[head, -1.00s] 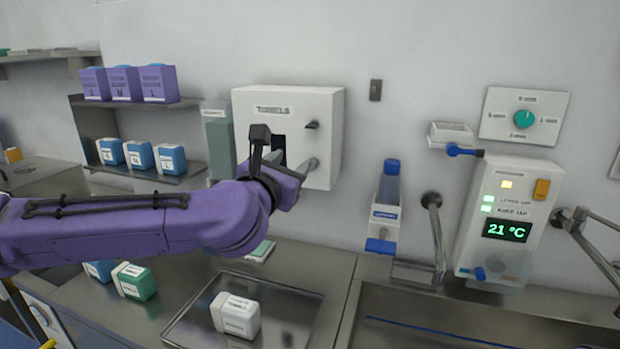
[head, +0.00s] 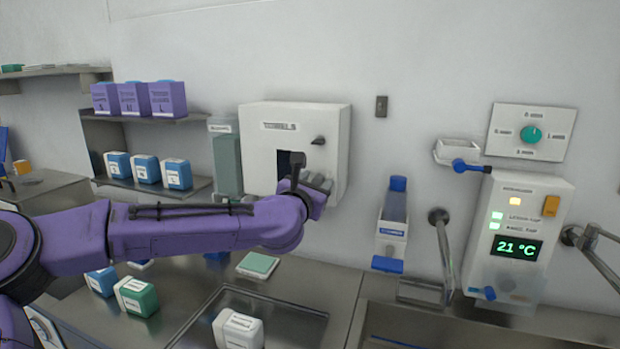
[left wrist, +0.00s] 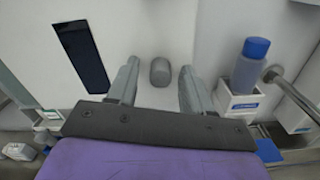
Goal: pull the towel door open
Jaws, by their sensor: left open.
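The towel dispenser (head: 258,160) is a white wall box labelled TOWELS, with a dark slot in its front face. A small dark knob (head: 318,140) sits at the upper right of that face. My left gripper (head: 318,182) is in front of the lower right of the box, below the knob in the picture. In the left wrist view the left gripper (left wrist: 159,84) is open, with a grey knob (left wrist: 160,71) showing between its two fingers, clear of both. The dark slot (left wrist: 82,56) is left of the fingers. The door looks shut. The right gripper is not in view.
A grey-green dispenser (head: 228,165) hangs close left of the box. A blue-topped bottle dispenser (head: 392,222) is on the wall to the right. Shelves with purple and blue boxes are at left. The counter below holds a tray (head: 300,312) and several containers.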

